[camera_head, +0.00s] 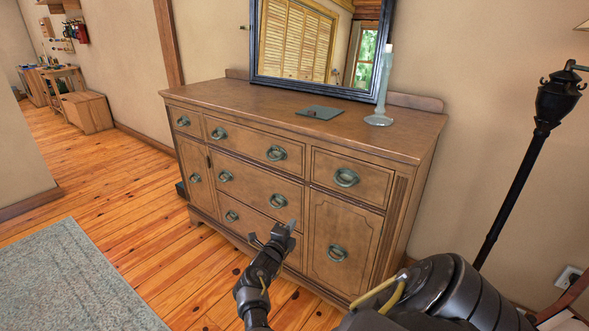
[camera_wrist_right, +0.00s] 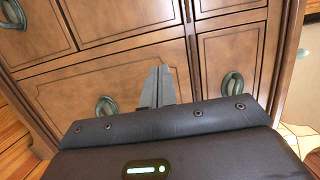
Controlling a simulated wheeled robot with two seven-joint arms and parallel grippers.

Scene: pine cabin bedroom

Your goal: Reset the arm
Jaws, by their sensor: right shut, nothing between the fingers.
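My right arm comes in from the lower right in the head view. Its gripper (camera_head: 287,228) is in front of the wooden dresser (camera_head: 411,212), over the lower middle drawers. In the right wrist view the two grey fingers of this gripper (camera_wrist_right: 158,85) lie together, shut and empty, pointing at the dresser front. I cannot tell whether the fingertips touch the dresser. The drawers and doors that show look closed. My left gripper is not in view.
On the dresser top are a flat grey item (camera_head: 320,112), a candlestick (camera_head: 382,95) and a dark-framed mirror (camera_head: 318,45). A black floor lamp (camera_head: 520,150) stands at the right. A grey rug (camera_head: 75,280) lies at the lower left, with open wooden floor between it and the dresser.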

